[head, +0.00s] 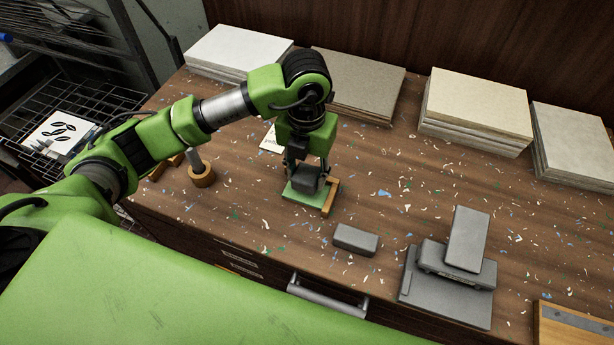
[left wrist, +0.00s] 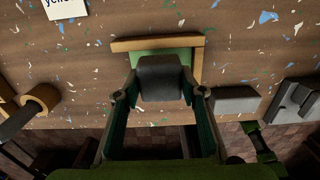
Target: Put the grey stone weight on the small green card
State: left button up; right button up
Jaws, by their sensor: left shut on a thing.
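A dark grey stone weight (head: 303,180) is held between the fingers of my left gripper (head: 308,172), over the small green card (head: 296,197). In the left wrist view the weight (left wrist: 160,78) sits between the two fingers, and part of the green card (left wrist: 192,54) shows behind it. A wooden L-shaped edge (head: 331,198) borders the card on two sides. I cannot tell whether the weight touches the card. My right gripper is not in view.
A lighter grey block (head: 356,240) lies to the right of the card, near the table's front. A grey stepped device (head: 450,265) stands farther right. Paper stacks (head: 475,105) line the back. A wooden ring piece (head: 202,176) is at left. Paper scraps litter the bench.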

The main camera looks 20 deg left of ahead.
pick_arm(q)
jog(key=shift+s+f+p, duration=0.15)
jog(key=shift+f+p, duration=0.15)
jog(key=shift+f, duration=0.85)
jog(key=shift+d+f, duration=0.1)
jog(key=o, duration=1.1)
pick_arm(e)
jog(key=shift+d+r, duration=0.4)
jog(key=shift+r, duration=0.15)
